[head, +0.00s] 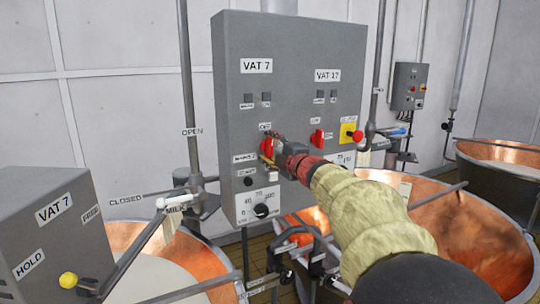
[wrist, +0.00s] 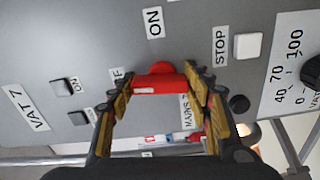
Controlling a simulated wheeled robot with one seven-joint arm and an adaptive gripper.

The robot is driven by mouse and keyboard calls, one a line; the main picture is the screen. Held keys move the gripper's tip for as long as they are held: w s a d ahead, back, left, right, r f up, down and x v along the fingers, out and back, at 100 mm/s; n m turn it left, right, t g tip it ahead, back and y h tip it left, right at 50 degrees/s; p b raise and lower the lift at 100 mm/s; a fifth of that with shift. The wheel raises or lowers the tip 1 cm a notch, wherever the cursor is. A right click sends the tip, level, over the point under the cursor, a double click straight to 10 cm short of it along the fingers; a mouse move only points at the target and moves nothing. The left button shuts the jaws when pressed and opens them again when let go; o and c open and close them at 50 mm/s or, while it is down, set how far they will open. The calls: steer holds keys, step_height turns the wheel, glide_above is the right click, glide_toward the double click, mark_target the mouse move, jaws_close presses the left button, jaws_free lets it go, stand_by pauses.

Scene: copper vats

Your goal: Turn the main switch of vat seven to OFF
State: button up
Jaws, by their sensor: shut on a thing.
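The red main switch (head: 266,147) of vat seven sits on the grey control box under the "VAT 7" label (head: 257,65). My gripper (head: 275,153) is at the switch, shut on its red handle. In the wrist view the red handle (wrist: 158,84) lies between the two fingers of my gripper (wrist: 161,90), with a rounded red part showing beyond it. An "ON" label (wrist: 153,22) is above the handle there. A label ending in "F" (wrist: 117,74) is beside the left finger, partly hidden. A "MAINS" label (wrist: 185,110) is partly covered by the right finger.
A white STOP button (wrist: 247,46) and a dial (head: 261,210) are nearby. Copper vats (head: 470,228) stand below.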

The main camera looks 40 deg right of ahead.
steer(key=shift+n+b, duration=0.35)
steer(key=shift+n, duration=0.25)
steer(key=o, duration=1.1)
steer(key=shift+o, duration=0.3)
steer(key=v, duration=1.2)
steer(key=shift+f, duration=0.1)
